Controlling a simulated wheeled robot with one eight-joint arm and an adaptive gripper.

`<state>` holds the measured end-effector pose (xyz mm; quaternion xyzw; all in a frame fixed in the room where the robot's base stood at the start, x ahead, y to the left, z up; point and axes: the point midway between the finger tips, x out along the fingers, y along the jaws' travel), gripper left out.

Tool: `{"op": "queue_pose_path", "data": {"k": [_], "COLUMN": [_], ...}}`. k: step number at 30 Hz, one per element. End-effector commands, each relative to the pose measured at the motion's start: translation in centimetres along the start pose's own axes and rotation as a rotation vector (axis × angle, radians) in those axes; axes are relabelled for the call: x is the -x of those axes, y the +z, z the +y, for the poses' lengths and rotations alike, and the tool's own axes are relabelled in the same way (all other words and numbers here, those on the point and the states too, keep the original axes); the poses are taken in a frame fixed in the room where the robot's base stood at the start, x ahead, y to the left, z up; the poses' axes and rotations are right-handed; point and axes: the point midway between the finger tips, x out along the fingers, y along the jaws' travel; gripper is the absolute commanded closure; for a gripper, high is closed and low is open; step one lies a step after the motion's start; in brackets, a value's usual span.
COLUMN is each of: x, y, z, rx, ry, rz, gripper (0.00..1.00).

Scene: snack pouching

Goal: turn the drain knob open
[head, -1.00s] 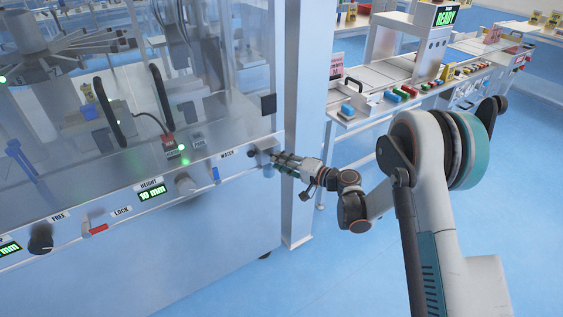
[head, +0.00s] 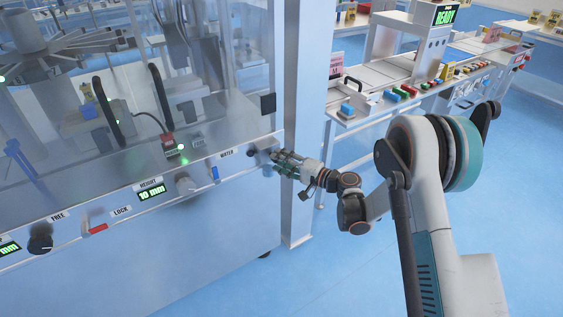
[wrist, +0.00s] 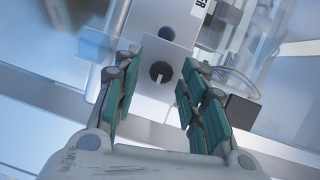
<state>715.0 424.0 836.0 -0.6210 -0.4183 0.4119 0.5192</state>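The drain knob, a small dark round knob (wrist: 161,71), sits on a light square plate (wrist: 150,105) in the wrist view, between and beyond my fingertips. My gripper (wrist: 160,85) is open, its teal-padded fingers spread on either side of the knob with visible gaps. In the head view my gripper (head: 275,158) is at the right end of the machine's front rail, right of the WATER label (head: 227,154). The knob's contact area is mostly hidden there by the fingers.
The machine's rail carries a blue switch (head: 214,173), a grey knob (head: 186,186), a red lever (head: 98,229) and a black knob (head: 41,243). Blue floor lies open below.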

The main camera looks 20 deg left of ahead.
Motion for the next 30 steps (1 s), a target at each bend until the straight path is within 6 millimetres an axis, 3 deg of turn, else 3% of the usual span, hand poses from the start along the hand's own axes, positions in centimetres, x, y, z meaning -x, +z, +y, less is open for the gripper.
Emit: {"op": "queue_pose_path", "data": {"k": [11, 14, 24, 30], "x": [0.5, 1.7, 8.5, 11.2], "y": [0.0, -0.1, -0.1, -0.1], "z": [0.0, 0.0, 0.0, 0.0], "rx": [0.000, 0.000, 0.000, -0.001], "ry": [0.000, 0.000, 0.000, 0.000], "rz": [0.001, 0.002, 0.003, 0.002], "gripper": [0.59, 0.59, 0.59, 0.59]}}
